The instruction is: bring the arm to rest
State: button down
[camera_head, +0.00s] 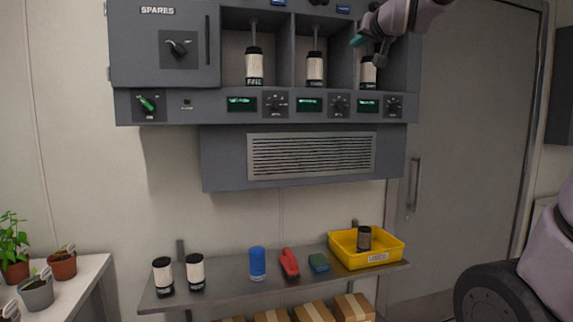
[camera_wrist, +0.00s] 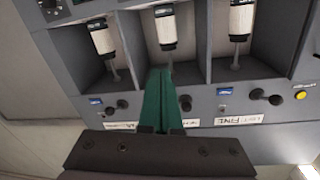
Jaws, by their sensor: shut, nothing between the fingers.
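My gripper (camera_head: 356,41) is at the upper right of the head view, in front of the upper part of the right bay of the grey wall unit (camera_head: 190,107). Its green fingers also show in the wrist view (camera_wrist: 161,75), closed together with nothing between them. My arm reaches in from the top right. Three white-and-black canisters sit in the bays: left (camera_head: 254,66), middle (camera_head: 315,68) and right (camera_head: 368,72). The wrist view shows the unit upside down, with the canisters beyond my fingertips. I cannot tell whether the fingertips touch the unit.
A shelf (camera_head: 220,286) below holds two canisters (camera_head: 195,272), a blue cylinder (camera_head: 257,263), a red object (camera_head: 289,263), a green block (camera_head: 319,262) and a yellow bin (camera_head: 393,251) containing a dark canister. A door (camera_head: 455,130) is at the right. Potted plants (camera_head: 62,265) stand at the left.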

jog(key=s+d+f+m+g, duration=0.1)
jog(key=s+f+g, duration=0.4)
jog(key=s+f, duration=0.6)
jog(key=s+d+f+m+g, duration=0.2)
jog(key=s+d+f+g, duration=0.2)
jog(key=s+f, duration=0.7)
notch_tip(320, 180, down, 5)
jog(key=shift+s+d+f+g+h, duration=0.15)
jog(key=shift+s+g+h, duration=0.2)
jog(key=shift+g, duration=0.45)
jog(key=shift+w, duration=0.1)
